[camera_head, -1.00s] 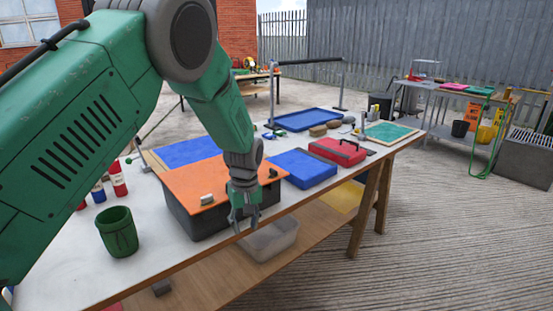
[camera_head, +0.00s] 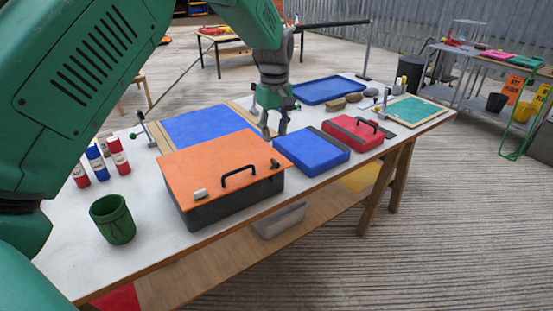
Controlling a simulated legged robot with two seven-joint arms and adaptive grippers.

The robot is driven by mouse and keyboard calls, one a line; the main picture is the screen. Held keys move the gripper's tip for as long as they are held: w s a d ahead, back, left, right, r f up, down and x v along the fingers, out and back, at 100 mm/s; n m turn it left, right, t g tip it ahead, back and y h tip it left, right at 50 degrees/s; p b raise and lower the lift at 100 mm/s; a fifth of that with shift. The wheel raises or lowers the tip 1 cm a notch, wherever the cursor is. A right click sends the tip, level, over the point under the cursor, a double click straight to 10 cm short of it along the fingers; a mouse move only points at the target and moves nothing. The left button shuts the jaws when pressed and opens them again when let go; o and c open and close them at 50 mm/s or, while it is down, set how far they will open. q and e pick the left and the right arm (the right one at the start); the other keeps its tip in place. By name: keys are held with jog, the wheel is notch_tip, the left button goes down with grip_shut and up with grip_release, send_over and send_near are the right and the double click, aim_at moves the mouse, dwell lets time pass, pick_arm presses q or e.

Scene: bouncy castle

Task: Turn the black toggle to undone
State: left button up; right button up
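A dark grey box with an orange lid (camera_head: 215,160) stands on the white table. A black handle (camera_head: 238,177) is near the lid's front edge. The black toggle (camera_head: 275,164) is small and sits at the lid's front right corner; its exact setting is too small to tell. A pale toggle (camera_head: 200,194) sits at the front left corner. My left gripper (camera_head: 274,131) points down behind the box's right end, near the blue case. Its fingers are apart with nothing visible between them. My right gripper is not in view.
A blue case (camera_head: 311,151) and a red case (camera_head: 352,133) stand right of the box. A green cup (camera_head: 112,219) and several bottles (camera_head: 97,163) are to the left. A blue mat (camera_head: 205,125) lies behind the box.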

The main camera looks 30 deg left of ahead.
aim_at(275, 161)
pick_arm(q)
notch_tip(275, 161, down, 10)
jog(key=shift+w+r, duration=0.15)
jog(key=shift+r, duration=0.1)
jog(key=shift+r, duration=0.1)
grip_shut()
